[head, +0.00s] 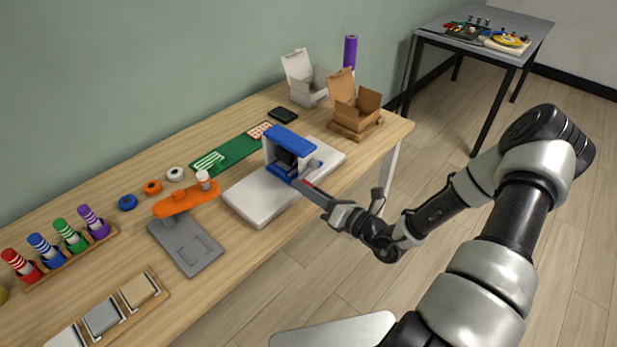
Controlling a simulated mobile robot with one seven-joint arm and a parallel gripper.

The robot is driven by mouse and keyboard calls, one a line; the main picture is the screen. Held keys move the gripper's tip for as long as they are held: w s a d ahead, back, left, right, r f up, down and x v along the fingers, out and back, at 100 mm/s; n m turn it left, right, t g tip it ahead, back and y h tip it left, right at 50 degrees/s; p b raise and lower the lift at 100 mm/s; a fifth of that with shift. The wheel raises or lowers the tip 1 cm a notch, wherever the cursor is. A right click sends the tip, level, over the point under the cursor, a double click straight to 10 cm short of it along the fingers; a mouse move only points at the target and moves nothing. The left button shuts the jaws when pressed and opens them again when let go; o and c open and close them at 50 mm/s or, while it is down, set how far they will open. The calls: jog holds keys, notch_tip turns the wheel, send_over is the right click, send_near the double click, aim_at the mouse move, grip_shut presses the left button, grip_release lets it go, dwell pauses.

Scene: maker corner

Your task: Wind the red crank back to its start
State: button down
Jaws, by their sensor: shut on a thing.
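A blue and grey device (284,157) stands on a white slab (258,200) near the right part of the wooden table. My gripper (307,184) reaches in from the right, at the device's near right side. Its jaws are shut on a small red part there, which I take to be the red crank (308,182). Only a little red shows between the jaws; the rest of the crank is hidden by the gripper. The crank's turn angle cannot be made out.
An orange-armed press (187,199) on a grey base stands left of the slab. An open cardboard box (357,108) and a white box (306,80) stand behind. A green mat (232,152) lies at the back. A second table (487,30) stands far right.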

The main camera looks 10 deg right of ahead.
aim_at(307, 183)
notch_tip(307, 183, up, 4)
jog(key=m+p, duration=0.2)
jog(key=p, duration=0.1)
jog(key=m+p, duration=0.1)
jog(key=shift+a+f+m, duration=0.15)
jog(key=shift+f+m, duration=0.1)
jog(key=shift+m, duration=0.15)
jog(key=m+p, duration=0.1)
jog(key=r+m+p, duration=0.2)
jog(key=p, duration=0.1)
jog(key=shift+w+d+m, duration=0.2)
jog(key=shift+d+m, duration=0.05)
jog(key=shift+m, duration=0.05)
jog(key=shift+w+d+r+m+p, duration=0.25)
jog(key=shift+m+p, duration=0.35)
jog(key=shift+m, duration=0.4)
jog(key=shift+w+d+r+m+p, duration=0.2)
jog(key=shift+d+r+m+p, duration=0.3)
jog(key=shift+m, duration=0.5)
jog(key=shift+w+d+r+m+p, duration=0.2)
jog(key=shift+m+p, duration=0.5)
jog(key=shift+m, duration=0.3)
jog(key=shift+d+t, duration=0.1)
jog(key=shift+t, duration=0.2)
jog(key=c, duration=1.6)
grip_release()
jog(key=shift+c, duration=0.2)
jog(key=shift+o, duration=0.3)
jog(key=shift+f, duration=0.15)
jog(key=shift+s, duration=0.15)
